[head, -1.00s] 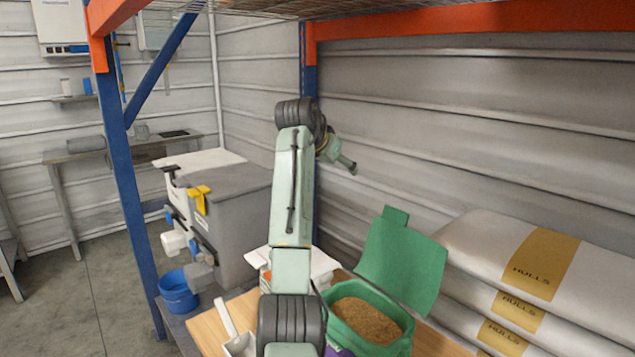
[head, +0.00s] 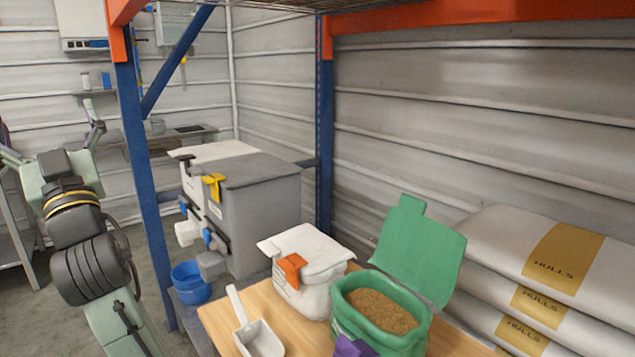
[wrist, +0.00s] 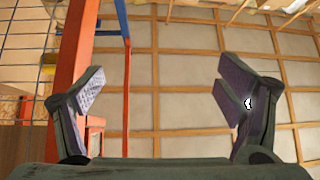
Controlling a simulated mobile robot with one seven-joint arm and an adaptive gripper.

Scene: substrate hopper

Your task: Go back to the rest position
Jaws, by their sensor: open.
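My gripper (wrist: 168,95) is open and empty in the wrist view, its two dark finger pads wide apart. The wrist view looks up at a ceiling of pale panels and wooden battens. In the head view my arm is folded at the left, over the floor and left of the blue rack post. My gripper cannot be made out clearly there.
Sacks marked HULLS (head: 500,245) lie stacked right. A grey hopper (head: 262,215), blue bucket (head: 190,285) and blue post (head: 143,190) stand left.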

